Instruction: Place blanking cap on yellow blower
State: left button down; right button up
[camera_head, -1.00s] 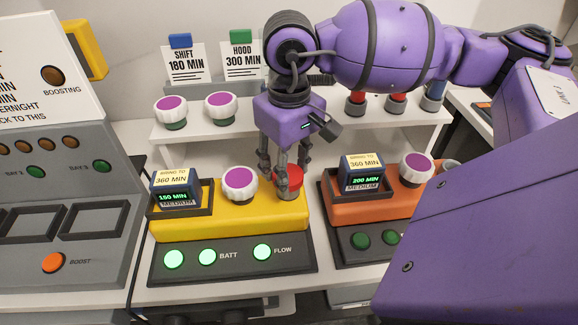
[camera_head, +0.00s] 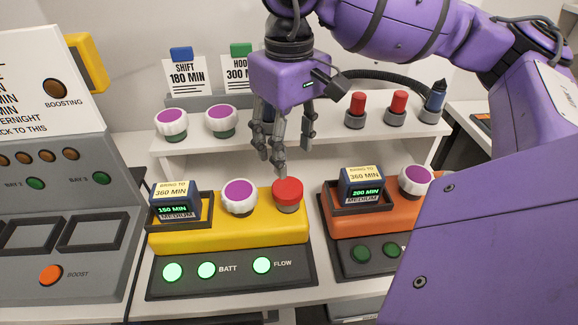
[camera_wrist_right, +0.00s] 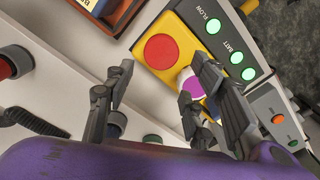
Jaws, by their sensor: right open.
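The yellow blower (camera_head: 170,240) stands at the front middle of the bench, with green lights lit on its front. A red cap (camera_head: 287,191), which I take for the blanking cap, sits upright on its right end. It also shows in the right wrist view (camera_wrist_right: 161,61), round and flat-topped. My right gripper (camera_head: 284,150) is open and empty above and behind this cap. In the right wrist view my fingers (camera_wrist_right: 162,78) are spread wide, with the cap beyond the tips. My left gripper is not in view.
A purple-topped white knob (camera_head: 239,196) and a dark battery block (camera_head: 175,199) sit on the yellow blower. An orange blower (camera_head: 345,222) stands to the right. The white shelf (camera_head: 340,148) behind holds similar knobs and two red-topped pieces (camera_head: 357,103). A grey charger console (camera_head: 75,190) stands left.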

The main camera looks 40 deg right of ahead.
jog(key=shift+r, duration=1.65)
